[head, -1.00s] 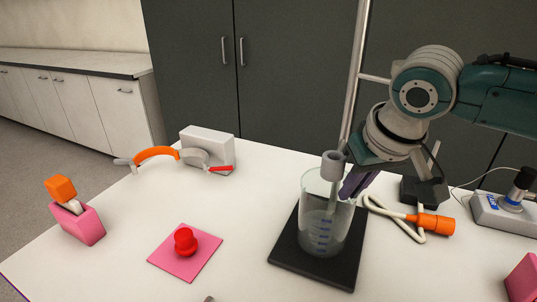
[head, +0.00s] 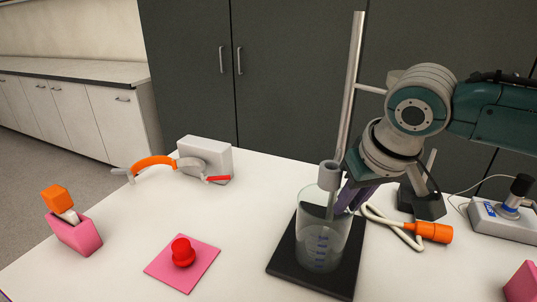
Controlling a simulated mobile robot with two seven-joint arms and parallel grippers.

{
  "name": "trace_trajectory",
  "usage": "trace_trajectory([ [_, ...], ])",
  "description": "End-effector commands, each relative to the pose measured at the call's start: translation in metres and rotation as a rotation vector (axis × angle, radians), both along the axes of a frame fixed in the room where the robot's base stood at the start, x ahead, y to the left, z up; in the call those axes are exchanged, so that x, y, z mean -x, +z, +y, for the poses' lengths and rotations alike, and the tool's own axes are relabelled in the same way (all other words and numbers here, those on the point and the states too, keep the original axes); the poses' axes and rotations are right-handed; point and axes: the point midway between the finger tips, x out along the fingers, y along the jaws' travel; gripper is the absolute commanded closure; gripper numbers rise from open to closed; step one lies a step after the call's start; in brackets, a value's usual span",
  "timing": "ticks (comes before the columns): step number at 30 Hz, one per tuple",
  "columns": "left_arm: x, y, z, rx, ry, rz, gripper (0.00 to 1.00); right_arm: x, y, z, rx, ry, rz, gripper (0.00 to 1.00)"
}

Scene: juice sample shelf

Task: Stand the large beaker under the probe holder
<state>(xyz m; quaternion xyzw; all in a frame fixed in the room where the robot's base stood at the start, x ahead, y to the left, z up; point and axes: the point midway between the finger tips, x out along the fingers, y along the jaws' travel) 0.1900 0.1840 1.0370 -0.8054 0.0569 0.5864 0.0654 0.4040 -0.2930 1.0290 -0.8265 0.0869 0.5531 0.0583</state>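The large clear beaker (head: 322,246) with blue markings stands upright on the black base plate (head: 284,268) of the stand. The grey probe holder (head: 330,174) is above the beaker, and its thin rod reaches down within the beaker's outline. My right gripper (head: 352,204) is at the right side of the beaker near its rim, with its purple fingers spread apart. The beaker partly hides one fingertip, and I cannot tell whether they touch. My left gripper is out of view.
The metal stand pole (head: 350,85) rises behind the beaker. An orange-handled cable (head: 432,232) and a grey device (head: 500,216) lie to the right. A red knob (head: 182,252) on a pink pad (head: 158,268), a pink holder (head: 77,236) and a white box (head: 214,160) are left.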

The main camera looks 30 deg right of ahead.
Motion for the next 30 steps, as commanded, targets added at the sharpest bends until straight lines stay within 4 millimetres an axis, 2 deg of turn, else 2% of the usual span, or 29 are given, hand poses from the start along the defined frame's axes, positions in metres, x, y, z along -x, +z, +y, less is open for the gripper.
trace_trajectory([
  [12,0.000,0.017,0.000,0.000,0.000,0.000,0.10,0.031,0.080,0.006,0.001,0.002,-0.003,0.79],
  [18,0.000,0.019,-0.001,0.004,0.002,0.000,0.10,0.041,0.102,0.009,-0.001,0.001,-0.002,0.79],
  [20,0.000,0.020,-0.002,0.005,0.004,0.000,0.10,0.044,0.101,0.014,-0.004,0.016,0.002,0.79],
  [23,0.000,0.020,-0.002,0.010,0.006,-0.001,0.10,0.058,0.086,0.038,-0.016,0.103,0.013,0.79],
  [27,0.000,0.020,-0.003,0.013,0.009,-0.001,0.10,0.098,0.054,0.092,-0.048,0.283,0.013,0.79],
  [30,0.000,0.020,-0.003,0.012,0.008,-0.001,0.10,0.133,0.040,0.116,-0.054,0.360,0.008,0.79],
])
